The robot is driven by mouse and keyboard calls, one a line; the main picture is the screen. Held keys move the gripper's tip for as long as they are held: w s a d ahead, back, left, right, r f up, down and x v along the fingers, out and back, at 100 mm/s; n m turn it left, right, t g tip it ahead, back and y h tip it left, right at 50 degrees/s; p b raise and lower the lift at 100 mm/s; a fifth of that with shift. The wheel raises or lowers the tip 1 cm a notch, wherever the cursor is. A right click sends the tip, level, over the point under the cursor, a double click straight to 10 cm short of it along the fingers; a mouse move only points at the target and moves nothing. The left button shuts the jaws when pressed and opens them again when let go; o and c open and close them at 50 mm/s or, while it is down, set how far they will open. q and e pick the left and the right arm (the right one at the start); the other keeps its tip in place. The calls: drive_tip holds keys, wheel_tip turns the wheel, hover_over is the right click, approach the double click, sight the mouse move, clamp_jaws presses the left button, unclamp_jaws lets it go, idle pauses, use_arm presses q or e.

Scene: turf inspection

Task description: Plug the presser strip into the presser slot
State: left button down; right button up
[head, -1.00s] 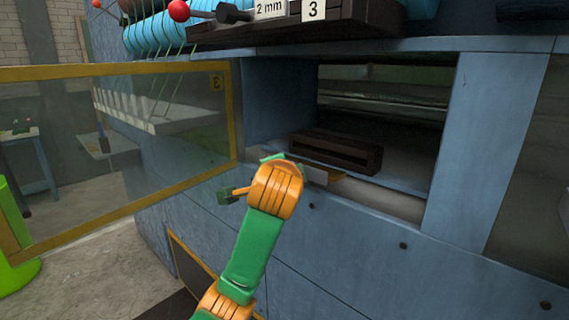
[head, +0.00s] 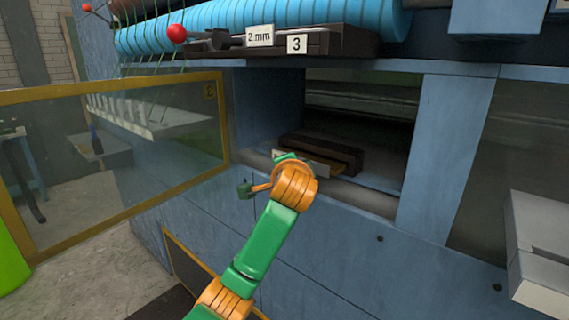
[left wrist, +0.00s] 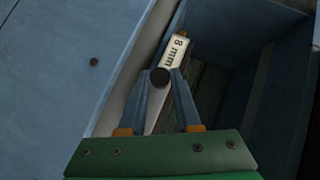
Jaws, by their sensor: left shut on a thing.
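The presser slot is a dark brown block with a long opening (head: 345,150), sitting inside the blue machine's recess in the head view. My left gripper (left wrist: 160,80) is shut on the presser strip (left wrist: 177,50), a pale strip with an "8 mm" label and a dark round knob between the fingers. In the head view the strip (head: 328,168) shows a yellowish edge along the front of the slot block. My wrist hides part of the strip, and I cannot tell whether it is inside the opening. My right gripper is not in view.
A yellow-framed clear door (head: 150,150) stands open at the left. A shelf with "2 mm" and "3" labels (head: 297,44) overhangs the recess. The recess's right post (head: 445,160) is close by. A pale grey block (head: 540,250) is at the right edge.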

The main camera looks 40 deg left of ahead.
use_arm(q)
drive_tip(key=shift+w+a+f, duration=0.1)
drive_tip(key=shift+w+a, duration=0.05)
drive_tip(key=shift+w, duration=0.05)
drive_tip(key=shift+s, duration=0.1)
idle(0.4)
drive_tip(key=shift+p, duration=0.3)
idle(0.4)
drive_tip(key=shift+w+d+p, duration=0.2)
drive_tip(key=shift+w+p, duration=1)
drive_tip(key=shift+w, duration=0.2)
drive_tip(key=shift+w+d+p, duration=0.15)
drive_tip(key=shift+w+p, duration=1)
drive_tip(key=shift+w, duration=0.25)
